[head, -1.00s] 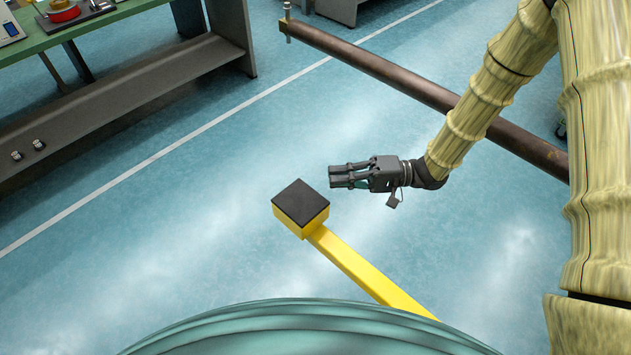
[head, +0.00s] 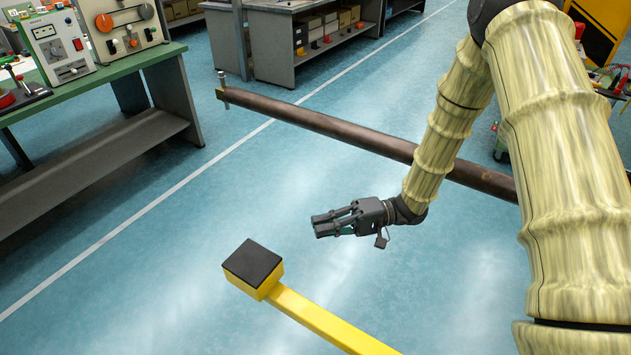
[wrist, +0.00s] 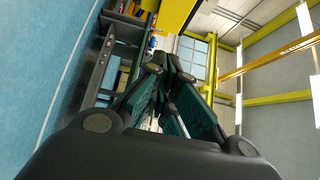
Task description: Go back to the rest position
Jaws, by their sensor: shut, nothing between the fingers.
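My gripper (head: 318,226) is in the middle of the head view, pointing left, with its fingers together and nothing in them. In the wrist view its fingers (wrist: 172,70) come together at the tips. A yellow bar (head: 320,318) ending in a yellow block with a black top (head: 253,262) lies below and left of my gripper, apart from it. A long brown pole (head: 330,125) with a metal pin at its left end runs behind my arm, which hides part of it.
A green workbench (head: 120,66) with control boxes (head: 55,45) stands at the left. Grey shelving (head: 290,45) stands at the back. A yellow cabinet (head: 605,25) is at the far right. The blue floor (head: 140,250) with a white line is clear around my gripper.

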